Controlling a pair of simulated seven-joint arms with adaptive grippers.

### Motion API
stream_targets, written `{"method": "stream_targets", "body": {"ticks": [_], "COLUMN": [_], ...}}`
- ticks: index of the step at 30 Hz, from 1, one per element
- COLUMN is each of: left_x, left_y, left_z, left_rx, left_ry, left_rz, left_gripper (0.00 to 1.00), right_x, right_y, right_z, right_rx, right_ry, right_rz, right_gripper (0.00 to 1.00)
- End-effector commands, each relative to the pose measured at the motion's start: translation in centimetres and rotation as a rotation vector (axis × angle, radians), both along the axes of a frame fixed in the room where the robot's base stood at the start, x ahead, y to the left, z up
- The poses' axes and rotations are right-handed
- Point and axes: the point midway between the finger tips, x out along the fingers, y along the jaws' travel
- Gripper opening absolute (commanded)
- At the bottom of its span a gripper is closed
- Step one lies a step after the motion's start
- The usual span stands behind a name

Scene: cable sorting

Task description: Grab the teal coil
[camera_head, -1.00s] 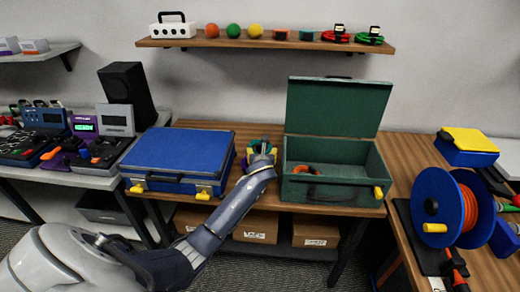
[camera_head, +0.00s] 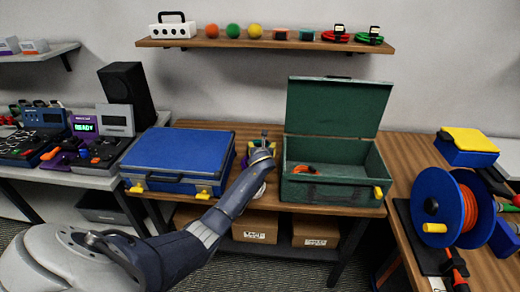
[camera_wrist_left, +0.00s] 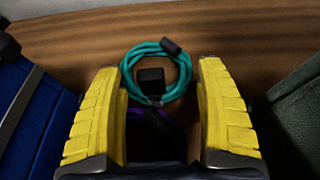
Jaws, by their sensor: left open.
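The teal coil (camera_wrist_left: 181,55) lies on the wooden table in the left wrist view, with a black plug at its upper right and a black block in its middle. My left gripper (camera_wrist_left: 158,82) is open, its yellow fingers pointing at the coil, one on each side of its near part. A bit of purple cable shows between the fingers, nearer to me. In the head view my left gripper (camera_head: 262,150) is between the blue case and the green case, and it mostly hides the coil. My right gripper is not in view.
The closed blue case (camera_head: 180,152) stands left of the gripper. The open green case (camera_head: 330,192) stands right, with an orange coil (camera_head: 305,170) inside. A shelf (camera_head: 210,42) hangs above. The gap between the cases is narrow.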

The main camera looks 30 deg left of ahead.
Motion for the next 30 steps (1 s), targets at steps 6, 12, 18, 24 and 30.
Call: {"method": "stream_targets", "body": {"ticks": [6, 12, 18, 24, 30], "left_x": [1.3, 1.6, 1.6, 1.6, 1.6], "left_y": [0.8, 1.0, 1.0, 1.0, 1.0], "left_z": [-0.6, -0.8, -0.8, -0.8, -0.8], "left_rx": [-0.001, 0.001, 0.001, 0.001, 0.001], "left_ry": [0.001, 0.000, 0.000, 0.000, 0.000], "left_rz": [0.000, 0.000, 0.000, 0.000, 0.000], "left_gripper": [0.73, 0.73, 0.73, 0.52, 0.29], "right_x": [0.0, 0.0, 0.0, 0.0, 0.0], "right_y": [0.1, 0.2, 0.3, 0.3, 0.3], "right_z": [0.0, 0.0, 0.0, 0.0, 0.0], "right_rx": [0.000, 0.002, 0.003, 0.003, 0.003], "right_ry": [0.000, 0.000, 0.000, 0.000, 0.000], "right_rz": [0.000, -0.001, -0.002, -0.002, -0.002], "right_gripper": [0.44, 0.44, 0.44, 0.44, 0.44]}}
